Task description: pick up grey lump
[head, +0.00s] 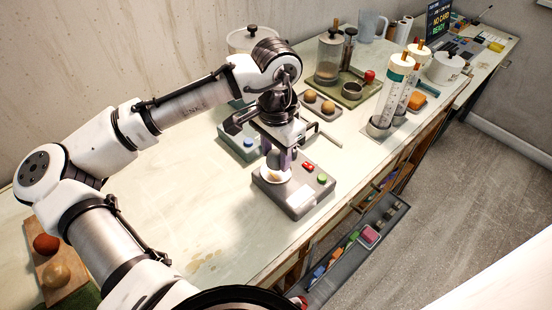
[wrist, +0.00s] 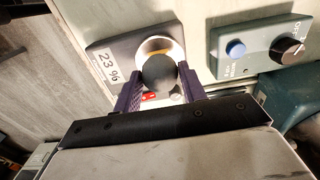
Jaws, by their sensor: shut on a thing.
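The grey lump (wrist: 158,72) is a dark, rounded ball between the two purple fingers of my gripper (wrist: 157,80) in the wrist view. My gripper (head: 279,163) is shut on it, above the pale round dish of a grey box. The grey box (head: 313,191) has a red and a green button and a white label; it also shows in the wrist view (wrist: 125,50), with a "23%" display. In the head view the lump is mostly hidden by the fingers. I cannot tell whether it still touches the dish.
A teal box (wrist: 258,52) with a blue button and black knob stands beside the grey box. Behind are a tray with two brown lumps (head: 320,104), a green tray with jars (head: 355,93) and tall tubes (head: 391,90). An open drawer (head: 345,262) juts out below the front edge.

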